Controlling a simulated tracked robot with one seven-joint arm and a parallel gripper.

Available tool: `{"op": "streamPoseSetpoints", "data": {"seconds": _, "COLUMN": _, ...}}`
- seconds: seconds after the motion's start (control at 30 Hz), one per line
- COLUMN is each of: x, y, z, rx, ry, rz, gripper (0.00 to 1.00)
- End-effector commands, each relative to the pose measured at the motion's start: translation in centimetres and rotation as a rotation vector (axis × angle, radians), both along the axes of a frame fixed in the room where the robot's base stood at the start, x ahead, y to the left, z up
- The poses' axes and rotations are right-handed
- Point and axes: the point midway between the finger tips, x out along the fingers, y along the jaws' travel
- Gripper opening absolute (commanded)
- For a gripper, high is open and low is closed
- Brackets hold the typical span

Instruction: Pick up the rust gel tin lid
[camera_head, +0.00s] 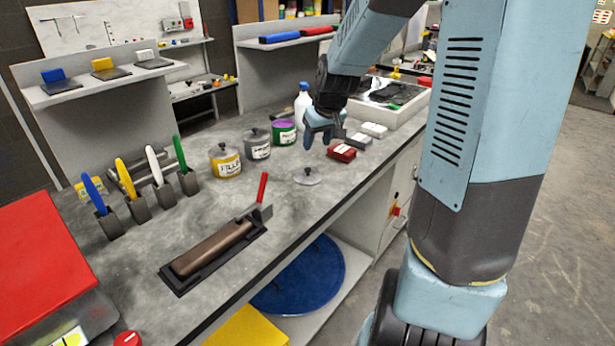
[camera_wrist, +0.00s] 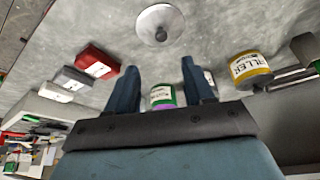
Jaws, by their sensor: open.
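A round metallic lid (camera_head: 307,177) with a dark knob lies loose on the grey bench, near its front edge. It also shows at the top of the wrist view (camera_wrist: 170,18), ahead of the fingertips; I can read no label on it. A green tin (camera_head: 284,133) with a purple top and no knobbed lid stands behind it; part of it shows between my fingers in the wrist view (camera_wrist: 161,94). My gripper (camera_head: 321,141) is open and empty, above the bench and apart from the lid, pointing down.
A yellow filler tin (camera_head: 225,163) and a grey tin (camera_head: 257,145), both with knobbed lids, stand left of the green tin. A red block (camera_head: 341,152) and a white spray bottle (camera_head: 302,106) are near my gripper.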

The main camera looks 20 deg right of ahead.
Motion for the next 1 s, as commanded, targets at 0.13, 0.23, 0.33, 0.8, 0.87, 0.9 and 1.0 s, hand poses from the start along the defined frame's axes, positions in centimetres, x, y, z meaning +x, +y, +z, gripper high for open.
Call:
{"op": "streamPoseSetpoints", "data": {"seconds": 0.13, "x": 0.7, "y": 0.3, "z": -1.9, "rx": 0.003, "ry": 0.003, "rz": 0.002, "gripper": 0.52}}
{"op": "streamPoseSetpoints", "data": {"seconds": 0.23, "x": 1.2, "y": 0.3, "z": -3.1, "rx": 0.002, "ry": 0.003, "rz": 0.002, "gripper": 0.52}}
{"op": "streamPoseSetpoints", "data": {"seconds": 0.33, "x": 1.6, "y": 0.5, "z": -4.3, "rx": 0.003, "ry": 0.003, "rz": 0.002, "gripper": 0.52}}
{"op": "streamPoseSetpoints", "data": {"seconds": 0.8, "x": 2.8, "y": 0.7, "z": -7.2, "rx": 0.001, "ry": 0.001, "rz": -0.001, "gripper": 0.52}}
{"op": "streamPoseSetpoints", "data": {"seconds": 0.87, "x": 3.0, "y": 0.8, "z": -7.8, "rx": 0.001, "ry": 0.002, "rz": 0.001, "gripper": 0.52}}
{"op": "streamPoseSetpoints", "data": {"seconds": 0.9, "x": 3.1, "y": 0.9, "z": -8.3, "rx": 0.001, "ry": 0.002, "rz": 0.001, "gripper": 0.52}}
{"op": "streamPoseSetpoints", "data": {"seconds": 1.0, "x": 3.5, "y": 1.1, "z": -9.4, "rx": 0.001, "ry": 0.002, "rz": 0.001, "gripper": 0.52}}
